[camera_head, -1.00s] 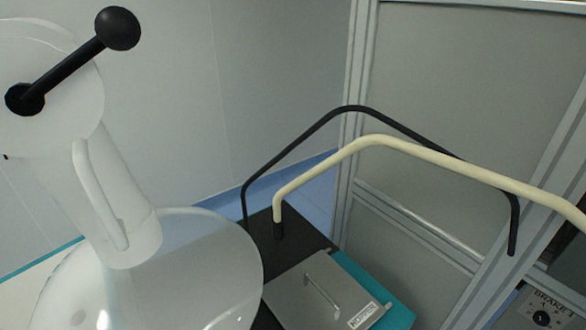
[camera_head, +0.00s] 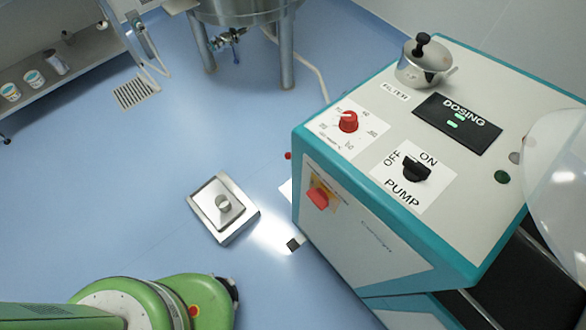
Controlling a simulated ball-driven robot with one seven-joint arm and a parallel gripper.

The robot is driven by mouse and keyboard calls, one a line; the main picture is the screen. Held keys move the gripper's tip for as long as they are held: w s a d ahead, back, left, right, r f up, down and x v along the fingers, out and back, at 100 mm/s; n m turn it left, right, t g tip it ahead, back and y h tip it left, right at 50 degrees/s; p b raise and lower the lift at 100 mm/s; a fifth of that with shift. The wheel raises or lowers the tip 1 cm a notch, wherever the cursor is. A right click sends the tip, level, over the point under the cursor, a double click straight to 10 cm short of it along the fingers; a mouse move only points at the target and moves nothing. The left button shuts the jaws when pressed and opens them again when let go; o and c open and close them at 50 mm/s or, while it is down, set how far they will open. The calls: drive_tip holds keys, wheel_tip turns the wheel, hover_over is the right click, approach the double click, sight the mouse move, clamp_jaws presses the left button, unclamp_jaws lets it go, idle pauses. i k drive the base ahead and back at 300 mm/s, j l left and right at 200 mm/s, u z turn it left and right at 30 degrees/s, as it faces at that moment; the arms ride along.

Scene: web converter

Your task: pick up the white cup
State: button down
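Green links of my own arm show at the bottom left, far below the cups. My gripper's fingers cannot be made out in this view.
A teal and white dosing machine (camera_head: 375,228) fills the right, with a metal pot (camera_head: 424,68) on top. A metal pedal box (camera_head: 223,207) lies on the blue floor. A steel tank (camera_head: 245,10) stands at the back. Floor between shelf and machine is largely clear.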

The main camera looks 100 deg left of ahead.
sight(222, 203)
drive_tip(key=u, duration=1.7)
drive_tip(key=k+l+u, duration=0.1)
drive_tip(key=u, duration=0.3)
drive_tip(key=k+l+u, duration=0.1)
drive_tip(key=l+u, duration=0.15)
drive_tip(key=u, duration=0.15)
drive_tip(key=k+l+u, duration=0.1)
drive_tip(key=u, duration=0.25)
drive_tip(key=k+u, duration=0.15)
drive_tip(key=u, duration=0.25)
drive_tip(key=k+l, duration=0.2)
drive_tip(key=k, duration=0.2)
drive_tip(key=k+l, duration=0.2)
drive_tip(key=k, duration=0.25)
